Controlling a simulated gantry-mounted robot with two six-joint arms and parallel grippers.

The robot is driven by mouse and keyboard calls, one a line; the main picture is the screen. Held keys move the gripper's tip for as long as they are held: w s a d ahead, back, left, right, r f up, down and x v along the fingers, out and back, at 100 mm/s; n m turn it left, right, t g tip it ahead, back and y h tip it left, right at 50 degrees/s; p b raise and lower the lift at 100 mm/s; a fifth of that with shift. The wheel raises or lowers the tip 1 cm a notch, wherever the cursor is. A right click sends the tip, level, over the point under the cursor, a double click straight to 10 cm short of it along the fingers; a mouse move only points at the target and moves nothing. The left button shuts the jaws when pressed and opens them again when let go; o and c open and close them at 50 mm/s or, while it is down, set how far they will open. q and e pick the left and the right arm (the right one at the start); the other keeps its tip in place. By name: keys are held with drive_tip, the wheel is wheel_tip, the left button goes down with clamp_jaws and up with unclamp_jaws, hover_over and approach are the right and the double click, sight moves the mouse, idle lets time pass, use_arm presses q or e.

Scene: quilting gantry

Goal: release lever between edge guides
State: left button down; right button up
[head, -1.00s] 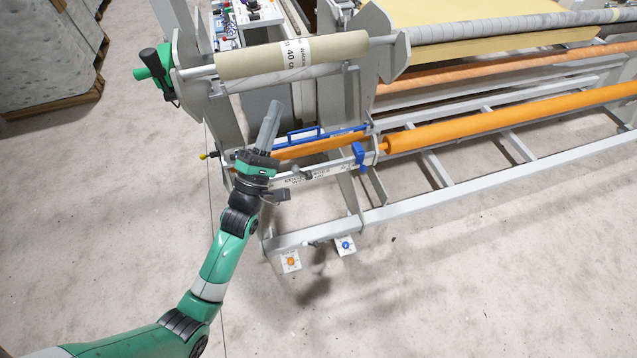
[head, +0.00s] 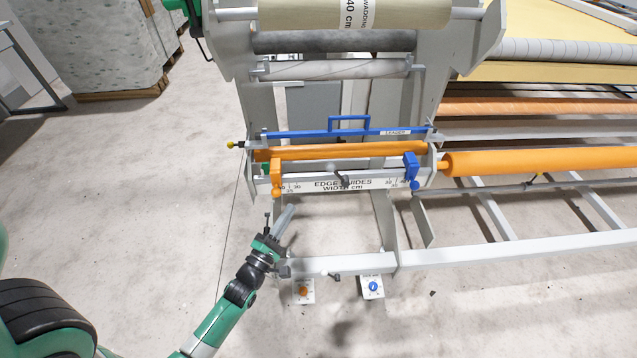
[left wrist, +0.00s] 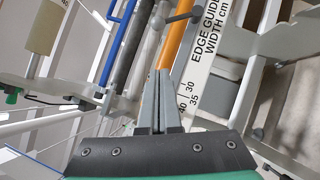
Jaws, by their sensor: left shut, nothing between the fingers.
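A small dark lever (head: 342,179) sits on the front rail between the orange edge guide (head: 277,178) on the left and the blue edge guide (head: 411,170) on the right. A white plate (head: 330,185) marked "EDGE GUIDES WIDTH cm" runs along this rail. My left gripper (head: 289,210) is shut and empty, below and left of the lever in the head view, apart from it. In the left wrist view its closed fingers (left wrist: 157,75) point toward the orange roller, with the plate (left wrist: 213,60) to the right. A grey lever-like part (left wrist: 178,19) shows beyond the fingertips. My right gripper is not in view.
A blue leader bar (head: 350,131) with a handle lies above the orange roller (head: 340,150). A yellow knob (head: 231,145) sticks out at the left end. A low grey frame beam (head: 480,250) and two floor pedals (head: 372,287) are below. Open floor lies left.

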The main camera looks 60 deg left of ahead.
sight(337, 174)
use_arm(q)
drive_tip(key=x, duration=0.4)
drive_tip(key=w+d+b+x, duration=0.1)
drive_tip(key=x, duration=0.3)
drive_tip(key=d+r+b+x, duration=0.1)
drive_tip(key=x, duration=0.4)
drive_tip(key=shift+w+d, duration=0.2)
drive_tip(key=shift+s, duration=0.1)
